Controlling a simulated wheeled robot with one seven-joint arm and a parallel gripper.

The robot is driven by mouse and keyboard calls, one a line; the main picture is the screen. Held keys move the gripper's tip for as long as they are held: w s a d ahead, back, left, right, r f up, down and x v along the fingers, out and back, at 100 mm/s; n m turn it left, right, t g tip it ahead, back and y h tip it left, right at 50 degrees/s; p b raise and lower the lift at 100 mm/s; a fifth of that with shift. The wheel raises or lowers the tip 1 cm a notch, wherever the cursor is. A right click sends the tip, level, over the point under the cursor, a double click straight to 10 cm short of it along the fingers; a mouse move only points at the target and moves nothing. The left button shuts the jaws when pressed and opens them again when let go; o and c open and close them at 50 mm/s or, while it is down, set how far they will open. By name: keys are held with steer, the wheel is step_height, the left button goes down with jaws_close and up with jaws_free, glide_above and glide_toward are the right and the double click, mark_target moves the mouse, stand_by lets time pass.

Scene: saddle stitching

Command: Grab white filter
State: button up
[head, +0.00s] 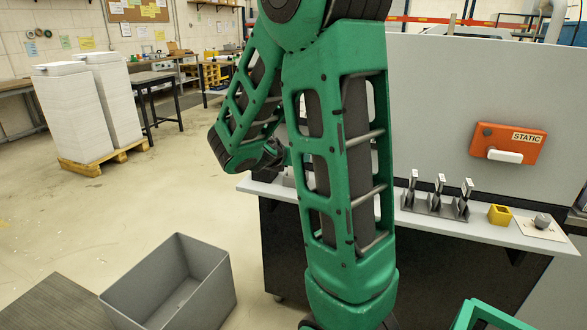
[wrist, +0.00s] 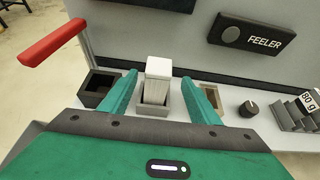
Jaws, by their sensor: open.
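The white filter (wrist: 158,68) has a smooth white block top and a pale ridged lower part. In the wrist view it stands upright in a grey square holder (wrist: 144,109) on the ledge. My gripper (wrist: 159,79) is open. Its two green fingers reach forward on the left and right of the filter, with a visible gap on each side. In the head view my own arm hides the filter and most of the gripper area.
A red handle (wrist: 52,42) sticks out at left above a dark open box (wrist: 101,84). A FEELER panel (wrist: 250,42) and a dark knob (wrist: 248,108) are at right. Along the ledge (head: 455,225) stand three dark upright pieces and a yellow cube (head: 499,214). A grey bin (head: 205,301) sits lower left.

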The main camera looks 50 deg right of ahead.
steer(key=x, duration=0.5)
steer(key=shift+w+d+r, duration=0.1)
steer(key=shift+w+r, duration=0.1)
steer(key=shift+w, duration=0.1)
steer(key=c, duration=1.2)
